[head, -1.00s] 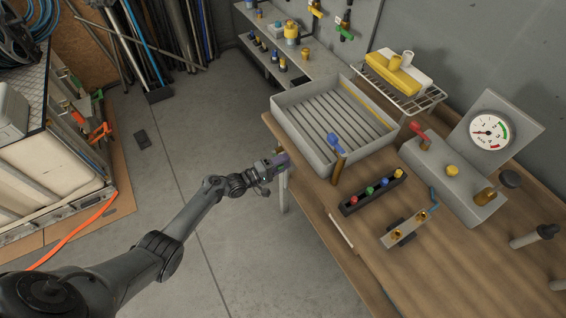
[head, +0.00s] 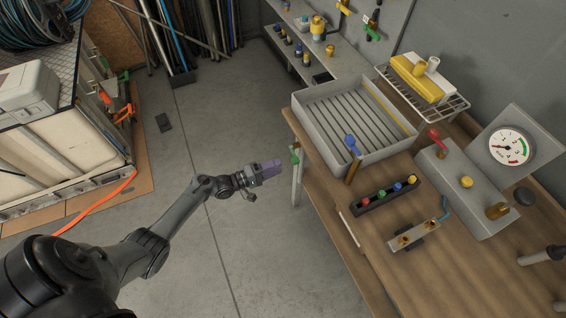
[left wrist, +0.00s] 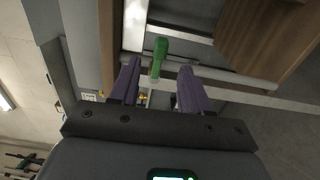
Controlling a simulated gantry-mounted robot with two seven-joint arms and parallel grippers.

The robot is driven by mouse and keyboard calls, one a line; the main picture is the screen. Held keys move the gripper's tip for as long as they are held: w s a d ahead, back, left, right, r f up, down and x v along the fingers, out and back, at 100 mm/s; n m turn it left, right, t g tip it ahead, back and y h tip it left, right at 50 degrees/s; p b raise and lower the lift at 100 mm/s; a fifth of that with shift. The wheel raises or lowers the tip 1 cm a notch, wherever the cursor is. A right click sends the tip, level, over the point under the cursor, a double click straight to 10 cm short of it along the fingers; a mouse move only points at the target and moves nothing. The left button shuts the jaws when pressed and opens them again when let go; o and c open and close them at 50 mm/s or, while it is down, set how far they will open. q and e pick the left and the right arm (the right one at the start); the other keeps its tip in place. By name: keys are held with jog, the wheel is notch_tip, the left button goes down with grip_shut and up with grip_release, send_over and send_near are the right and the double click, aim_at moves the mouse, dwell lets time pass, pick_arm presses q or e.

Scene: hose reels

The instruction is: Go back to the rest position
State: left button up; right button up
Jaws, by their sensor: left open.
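A green piece also shows at the bench corner in the head view (head: 295,153), a little right of the gripper. My right gripper is not in view.
The bench holds a grey slatted tray (head: 350,165), a rack of coloured plugs (head: 386,195), a metal bracket (head: 413,237) and a gauge box (head: 462,195).

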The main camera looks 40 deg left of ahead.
pick_arm(q)
jog(key=shift+s+a, duration=0.15)
jog(key=shift+s, duration=0.2)
